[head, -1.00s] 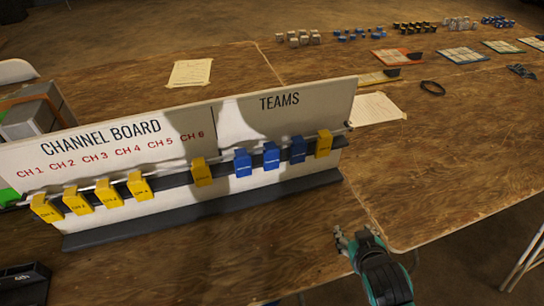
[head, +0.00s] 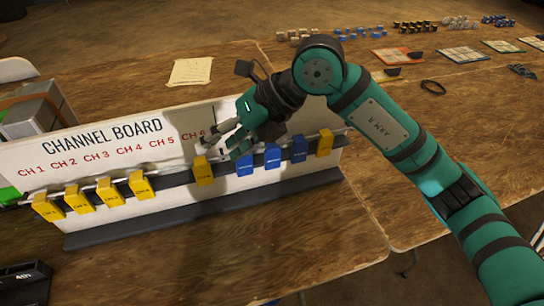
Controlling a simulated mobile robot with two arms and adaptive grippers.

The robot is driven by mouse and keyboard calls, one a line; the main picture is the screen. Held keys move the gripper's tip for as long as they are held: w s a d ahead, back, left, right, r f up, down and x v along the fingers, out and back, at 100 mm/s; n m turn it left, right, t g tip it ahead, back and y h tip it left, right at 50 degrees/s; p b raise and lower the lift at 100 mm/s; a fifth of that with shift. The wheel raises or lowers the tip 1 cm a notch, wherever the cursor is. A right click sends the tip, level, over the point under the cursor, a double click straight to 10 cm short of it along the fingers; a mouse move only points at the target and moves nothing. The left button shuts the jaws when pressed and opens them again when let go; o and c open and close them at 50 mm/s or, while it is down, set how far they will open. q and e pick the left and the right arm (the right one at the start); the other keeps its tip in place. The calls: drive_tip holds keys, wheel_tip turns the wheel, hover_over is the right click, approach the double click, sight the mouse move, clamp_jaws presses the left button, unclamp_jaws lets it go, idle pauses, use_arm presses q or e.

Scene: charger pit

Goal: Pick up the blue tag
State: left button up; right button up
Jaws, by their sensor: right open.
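Three blue tags hang on the rail of the channel board (head: 110,205), right of its middle: a left one (head: 245,165), a middle one (head: 273,156) and a right one (head: 299,148). My right gripper (head: 222,148) is in front of the board's upper edge, near the CH 6 lettering. Its fingers are open and empty, just left of and above the left blue tag. My right arm hides the TEAMS lettering. My left gripper is not in view.
Yellow tags hang on the same rail, one (head: 203,171) close under my right gripper and one (head: 325,142) at the right end. A paper sheet (head: 190,71) lies behind the board.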

drive_tip(key=w+d+r+m+t+h, duration=0.2)
drive_tip(key=w+d+m+t+h, duration=0.15)
drive_tip(key=w+d+h, duration=0.55)
drive_tip(key=y+p, duration=0.2)
drive_tip(key=p, duration=0.2)
approach(273, 148)
wheel_tip(273, 148, down, 3)
drive_tip(key=shift+n, duration=0.45)
drive_tip(key=x, duration=0.1)
drive_tip(key=p+x, duration=0.1)
drive_tip(key=x, duration=0.1)
drive_tip(key=p+x, duration=0.1)
drive_tip(key=shift+w+a, duration=0.3)
drive_tip(key=shift+w, duration=0.15)
drive_tip(key=shift+w+f, duration=0.2)
drive_tip(key=shift+f, duration=0.3)
drive_tip(key=shift+t, duration=0.25)
drive_tip(key=c, duration=1)
